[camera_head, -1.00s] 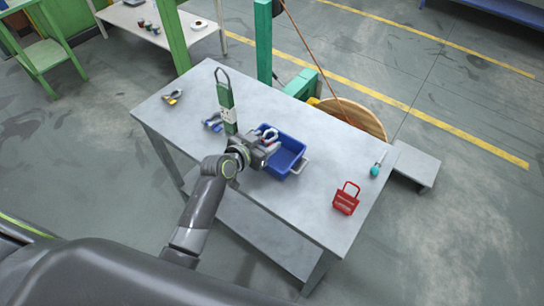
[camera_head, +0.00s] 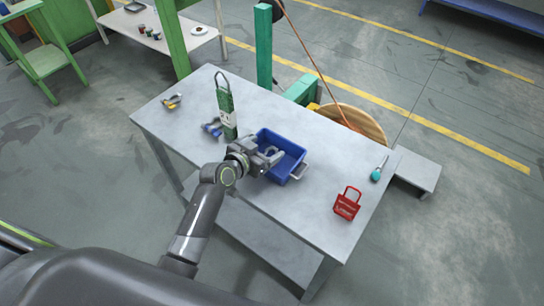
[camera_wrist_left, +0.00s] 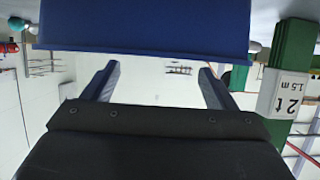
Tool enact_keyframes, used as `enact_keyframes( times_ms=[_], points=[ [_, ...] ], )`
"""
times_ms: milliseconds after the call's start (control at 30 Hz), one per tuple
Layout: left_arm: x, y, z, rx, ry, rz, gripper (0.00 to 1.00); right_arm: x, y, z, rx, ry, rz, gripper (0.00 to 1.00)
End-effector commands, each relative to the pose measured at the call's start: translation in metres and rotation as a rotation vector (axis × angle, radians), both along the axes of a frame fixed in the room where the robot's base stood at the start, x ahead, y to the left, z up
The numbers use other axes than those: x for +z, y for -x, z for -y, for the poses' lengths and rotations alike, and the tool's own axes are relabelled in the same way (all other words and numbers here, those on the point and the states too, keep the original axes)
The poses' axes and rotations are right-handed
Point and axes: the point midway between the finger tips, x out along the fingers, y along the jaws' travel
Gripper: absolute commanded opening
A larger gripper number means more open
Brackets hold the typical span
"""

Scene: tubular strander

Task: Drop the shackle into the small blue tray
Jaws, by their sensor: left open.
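The small blue tray (camera_head: 290,165) sits on the grey table, and its outer wall (camera_wrist_left: 145,35) spans the top of the left wrist view. My left gripper (camera_head: 270,158) is at the tray's near left side, overlapping its rim in the head view. Its two fingers (camera_wrist_left: 156,85) are apart with nothing between them. A grey shape by the fingers over the tray may be the shackle or part of the gripper; I cannot tell. A shackle with a yellow pin (camera_head: 172,102) and one with a blue pin (camera_head: 212,128) lie left of the tray.
A red lockout-like item (camera_head: 347,205) and a teal-handled tool (camera_head: 378,170) lie to the right. The table between them and the tray is clear.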

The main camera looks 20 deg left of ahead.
Motion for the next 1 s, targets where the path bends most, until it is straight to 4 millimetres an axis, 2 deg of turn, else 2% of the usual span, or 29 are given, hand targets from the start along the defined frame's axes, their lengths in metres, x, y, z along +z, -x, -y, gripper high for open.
enact_keyframes(
  times_ms=[167,800,1000],
  points=[
    [0.006,0.018,-0.007,0.001,-0.002,0.001,0.79,-0.003,0.000,0.000,0.000,0.000,0.000,0.36],
    [0.048,0.115,-0.043,-0.001,-0.005,0.000,0.79,-0.020,0.001,0.004,0.001,0.005,0.000,0.36],
    [0.059,0.138,-0.051,0.001,-0.004,-0.001,0.79,-0.023,0.001,0.004,0.001,0.005,0.000,0.36]
  ],
)
